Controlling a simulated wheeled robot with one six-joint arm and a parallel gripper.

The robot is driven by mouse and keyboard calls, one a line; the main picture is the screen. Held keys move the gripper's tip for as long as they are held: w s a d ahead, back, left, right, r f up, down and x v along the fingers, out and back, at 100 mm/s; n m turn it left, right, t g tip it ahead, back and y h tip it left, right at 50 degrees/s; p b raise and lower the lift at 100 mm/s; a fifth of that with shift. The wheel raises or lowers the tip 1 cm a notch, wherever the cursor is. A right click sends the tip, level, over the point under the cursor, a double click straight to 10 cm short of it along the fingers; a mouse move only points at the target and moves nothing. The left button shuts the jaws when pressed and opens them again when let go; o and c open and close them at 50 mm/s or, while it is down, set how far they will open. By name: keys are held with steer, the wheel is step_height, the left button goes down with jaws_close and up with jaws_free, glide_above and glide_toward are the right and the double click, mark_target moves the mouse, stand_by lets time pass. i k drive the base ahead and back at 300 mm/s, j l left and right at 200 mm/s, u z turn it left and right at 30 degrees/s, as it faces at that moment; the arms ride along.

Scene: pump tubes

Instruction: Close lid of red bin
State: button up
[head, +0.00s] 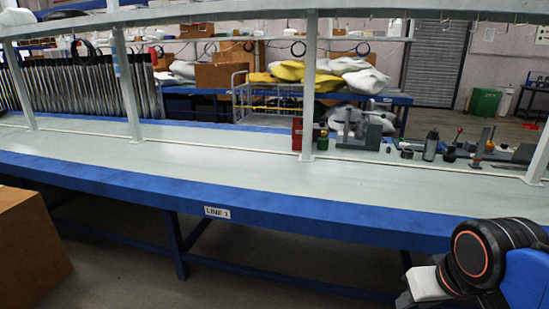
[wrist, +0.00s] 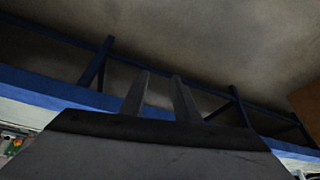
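No bin with a lid can be made out clearly. A small red box (head: 297,133) stands on the long workbench (head: 230,165), just left of a grey post in the head view. It is too small to tell whether it has a lid. My gripper (wrist: 161,76) shows in the wrist view with two grey fingers apart and nothing between them. It points at bare floor and blue bench legs. My arm is at the lower right of the head view, in front of the bench and well away from the red box.
Tools and small parts (head: 432,145) stand on the bench's right part; its left and middle are mostly clear. Upright posts (head: 310,85) carry a rail above it. A brown box (head: 28,250) is at lower left. A green bin (head: 485,103) stands far behind.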

mark_target(297, 125)
steer(key=i+j, duration=0.1)
steer(key=i, duration=0.5)
steer(key=i+j, duration=0.15)
steer(key=i, duration=0.45)
